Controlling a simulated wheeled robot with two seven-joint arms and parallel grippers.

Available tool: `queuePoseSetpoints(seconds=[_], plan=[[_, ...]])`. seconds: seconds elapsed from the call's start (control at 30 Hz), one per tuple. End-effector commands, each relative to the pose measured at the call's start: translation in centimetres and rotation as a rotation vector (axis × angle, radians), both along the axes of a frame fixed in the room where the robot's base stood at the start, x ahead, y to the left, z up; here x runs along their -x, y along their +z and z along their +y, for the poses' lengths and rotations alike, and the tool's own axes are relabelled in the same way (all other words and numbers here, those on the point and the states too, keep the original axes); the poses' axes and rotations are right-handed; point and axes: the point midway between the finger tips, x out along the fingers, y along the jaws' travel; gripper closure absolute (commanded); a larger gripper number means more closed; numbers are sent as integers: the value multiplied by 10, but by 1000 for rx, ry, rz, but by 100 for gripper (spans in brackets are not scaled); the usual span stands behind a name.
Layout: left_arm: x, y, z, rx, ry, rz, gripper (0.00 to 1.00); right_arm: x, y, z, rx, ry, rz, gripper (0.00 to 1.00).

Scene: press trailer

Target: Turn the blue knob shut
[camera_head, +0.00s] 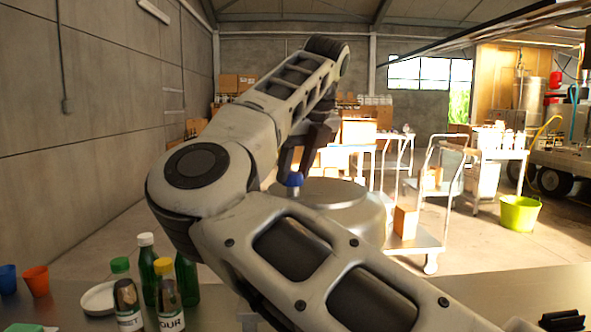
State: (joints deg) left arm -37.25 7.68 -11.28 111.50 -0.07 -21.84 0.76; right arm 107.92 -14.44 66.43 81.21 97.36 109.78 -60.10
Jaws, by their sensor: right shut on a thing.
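The blue knob (294,179) sits on top of a round metal vessel (335,196), in the middle of the view. My right arm crosses the view from the lower right and bends back over the vessel. My right gripper (294,169) points down, its dark fingers at the knob, and is shut on it. The upper part of the knob is partly hidden by the fingers, and my forearm covers the vessel's lower front. I cannot tell how far the knob is turned. My left gripper is not in view.
Several bottles (148,270), a white dish (99,298) and an orange cup (36,280) stand on the counter at lower left. The counter's right part (500,292) is mostly clear. Beyond are carts (430,240) and a green bucket (519,214) on the floor.

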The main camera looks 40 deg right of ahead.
Motion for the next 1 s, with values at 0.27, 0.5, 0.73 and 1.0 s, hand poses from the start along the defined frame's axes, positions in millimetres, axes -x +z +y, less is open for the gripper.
queuePoseSetpoints(seconds=[0.27, 0.5, 0.73, 1.0], plan=[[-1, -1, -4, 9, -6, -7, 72, -1, 0, 2, 4, -250, -2, 90], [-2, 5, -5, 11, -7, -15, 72, -1, 2, 3, 5, -478, -2, 90], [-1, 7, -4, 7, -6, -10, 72, -2, 3, 4, 6, -696, -3, 90], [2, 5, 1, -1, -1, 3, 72, -4, 2, 4, 6, -951, -3, 90]])
